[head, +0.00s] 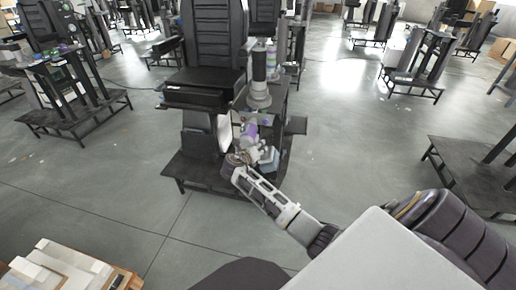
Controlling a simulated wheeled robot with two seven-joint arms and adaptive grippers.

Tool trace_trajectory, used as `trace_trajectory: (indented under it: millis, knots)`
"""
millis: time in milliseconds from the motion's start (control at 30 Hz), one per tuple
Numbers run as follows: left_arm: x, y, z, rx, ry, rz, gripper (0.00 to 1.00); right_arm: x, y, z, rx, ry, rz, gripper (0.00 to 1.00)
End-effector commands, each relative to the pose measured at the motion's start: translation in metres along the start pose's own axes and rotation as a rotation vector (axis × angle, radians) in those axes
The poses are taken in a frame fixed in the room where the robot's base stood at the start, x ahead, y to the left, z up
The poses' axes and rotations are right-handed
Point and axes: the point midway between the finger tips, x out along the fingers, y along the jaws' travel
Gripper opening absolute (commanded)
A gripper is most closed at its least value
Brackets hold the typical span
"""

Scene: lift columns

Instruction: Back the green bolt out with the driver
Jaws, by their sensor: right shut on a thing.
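My right arm reaches in from the lower right to the black workstation (200,97) in the middle. My right gripper (242,158) is at the right side of the workstation, below the seat-like part. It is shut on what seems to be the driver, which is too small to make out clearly. A purple cylindrical piece (250,131) shows just above the gripper; I cannot tell whether it is part of the driver. The green bolt cannot be made out; the gripper and the clutter around it may hide it. My left gripper is not in view.
The workstation's dark base plate (195,172) lies low on the floor. A black stand (475,172) is at the right. A pallet of pale boxes (62,270) is at the lower left. Grey floor (110,180) is clear between them. Similar stands fill the background.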

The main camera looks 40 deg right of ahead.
Motion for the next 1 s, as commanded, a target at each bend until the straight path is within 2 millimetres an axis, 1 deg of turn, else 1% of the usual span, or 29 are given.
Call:
trace_trajectory:
  millis: [33, 1000]
  knots:
    - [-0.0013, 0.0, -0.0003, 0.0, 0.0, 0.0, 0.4, 0.0011, -0.0062, 0.0146, 0.012, -0.023, -0.006, 0.0]
    - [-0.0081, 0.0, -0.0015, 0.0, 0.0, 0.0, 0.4, 0.001, -0.0072, 0.0159, 0.015, -0.025, -0.007, 0.0]
